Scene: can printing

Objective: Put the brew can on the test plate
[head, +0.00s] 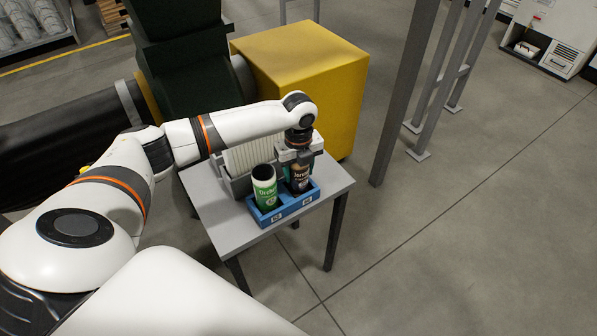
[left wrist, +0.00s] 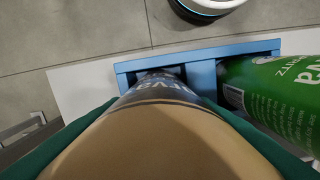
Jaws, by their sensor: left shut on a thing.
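The brew can, taken to be the dark printed can (head: 301,184), stands upright at the right compartment of a blue two-slot holder (head: 284,212). My left gripper (head: 299,160) is shut on it from above. In the left wrist view, the can's tan and dark surface (left wrist: 160,140) fills the lower middle, its far end at a slot of the blue holder (left wrist: 200,54). I cannot tell whether it is fully seated. A green can (head: 265,188) stands in the left compartment, also seen in the left wrist view (left wrist: 272,90). I cannot identify the test plate. My right gripper is not in view.
The holder sits on a small grey table (head: 226,218). A grey rack with pale sheets (head: 245,156) stands close behind the cans. A yellow box (head: 310,75) stands behind the table, and grey posts (head: 405,95) rise to its right. The floor at right is clear.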

